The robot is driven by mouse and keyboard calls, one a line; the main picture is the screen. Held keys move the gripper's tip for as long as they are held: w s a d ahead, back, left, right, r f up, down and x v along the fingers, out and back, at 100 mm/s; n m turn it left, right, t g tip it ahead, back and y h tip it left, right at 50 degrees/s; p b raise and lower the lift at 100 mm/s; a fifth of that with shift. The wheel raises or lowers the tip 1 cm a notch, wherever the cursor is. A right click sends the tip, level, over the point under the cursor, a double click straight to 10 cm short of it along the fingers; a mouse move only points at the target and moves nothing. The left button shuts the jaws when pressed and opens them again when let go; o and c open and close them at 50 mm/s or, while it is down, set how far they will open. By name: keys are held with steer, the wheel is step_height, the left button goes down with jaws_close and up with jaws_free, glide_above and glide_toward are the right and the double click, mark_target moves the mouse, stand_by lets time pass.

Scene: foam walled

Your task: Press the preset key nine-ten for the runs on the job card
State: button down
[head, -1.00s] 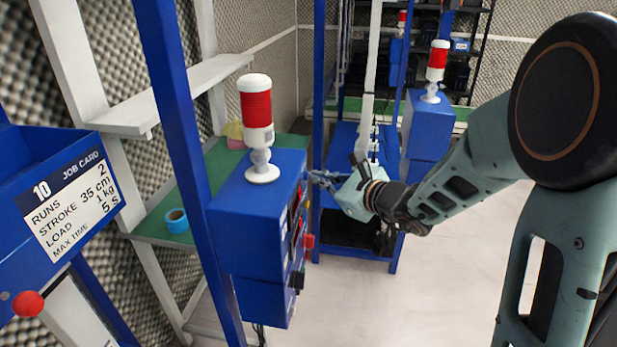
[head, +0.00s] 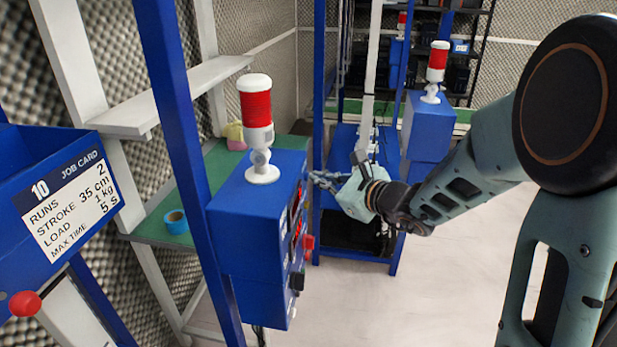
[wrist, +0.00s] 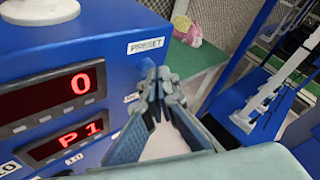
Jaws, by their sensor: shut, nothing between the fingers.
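The job card (head: 68,203) at the left of the head view reads 10, runs 2, stroke 35 cm, load 1 kg, max time 5 s. A blue control box (head: 250,235) carries a red beacon. In the wrist view its face has a red display reading 0 (wrist: 50,95), one below reading P1 (wrist: 68,140), and a PRESET label (wrist: 146,46). My gripper (head: 314,178) is shut and empty at the box's right side. In the wrist view its fingertips (wrist: 160,82) are just below and right of the PRESET label. They hide that part of the panel; I cannot tell whether they touch it.
A blue post (head: 185,150) stands just left of the box. A red knob (head: 309,242) sticks out of its panel. A green bench (head: 150,230) with a blue tape roll (head: 176,222) is behind. A second blue box (head: 428,125) stands farther back. Floor at right is clear.

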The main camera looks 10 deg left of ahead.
steer(key=shift+d, duration=0.5)
steer(key=shift+d, duration=0.1)
steer(key=d, duration=0.5)
steer(key=shift+s, duration=0.1)
stand_by(0.5)
